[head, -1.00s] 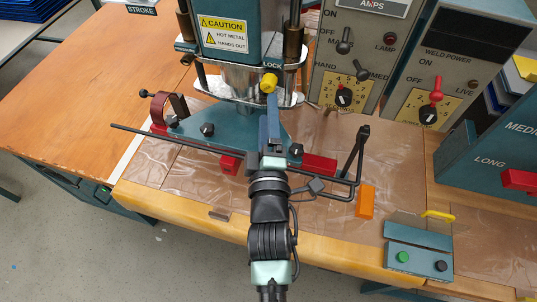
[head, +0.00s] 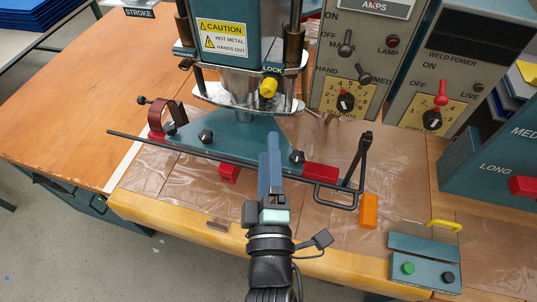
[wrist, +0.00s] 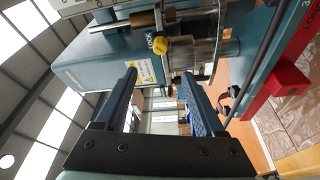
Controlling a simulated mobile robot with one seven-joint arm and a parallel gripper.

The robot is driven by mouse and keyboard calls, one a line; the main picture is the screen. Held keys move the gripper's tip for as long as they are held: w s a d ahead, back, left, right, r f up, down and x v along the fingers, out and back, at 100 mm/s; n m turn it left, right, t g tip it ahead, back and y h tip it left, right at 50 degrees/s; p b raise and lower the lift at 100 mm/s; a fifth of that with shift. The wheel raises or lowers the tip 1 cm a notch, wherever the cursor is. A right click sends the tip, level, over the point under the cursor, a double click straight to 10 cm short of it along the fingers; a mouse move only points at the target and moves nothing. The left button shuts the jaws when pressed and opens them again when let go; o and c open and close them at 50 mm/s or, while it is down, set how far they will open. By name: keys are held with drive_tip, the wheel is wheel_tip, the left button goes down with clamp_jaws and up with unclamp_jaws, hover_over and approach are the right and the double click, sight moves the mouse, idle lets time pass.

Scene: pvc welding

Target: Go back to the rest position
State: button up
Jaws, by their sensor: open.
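My gripper (head: 269,165) is in front of the welding press (head: 229,45), over the front edge of its teal base plate (head: 235,138) in the head view. In the wrist view its two blue fingers (wrist: 165,95) stand apart with nothing between them. The yellow lock knob (head: 268,87) is on the press's lower part, beyond the fingertips. The knob also shows in the wrist view (wrist: 158,43), apart from the fingers. My arm reaches up from the bottom of the head view.
A long black bar (head: 190,151) runs across the base plate's front. A black handle (head: 357,160) stands at right, beside an orange block (head: 369,211). A button box (head: 424,262) sits front right. Control panels (head: 360,60) rise behind. The wooden table at left (head: 70,115) is mostly clear.

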idle(0.4)
drive_tip(key=w+r+m+t, duration=0.2)
drive_tip(key=r+m, duration=0.2)
drive_tip(key=r, duration=0.9)
drive_tip(key=w+r+m+t, duration=0.25)
drive_tip(key=r+m, duration=0.25)
drive_tip(key=r, duration=0.8)
drive_tip(key=s+r+m+t, duration=0.2)
drive_tip(key=s+r+m, duration=0.1)
drive_tip(key=r, duration=0.6)
drive_tip(key=s+a+r+m+t, duration=0.1)
drive_tip(key=s+r+m+t, duration=0.1)
drive_tip(key=s+r, duration=0.4)
wheel_tip(320, 180, up, 4)
drive_tip(key=shift+a+r+m, duration=0.15)
drive_tip(key=shift+m, duration=0.35)
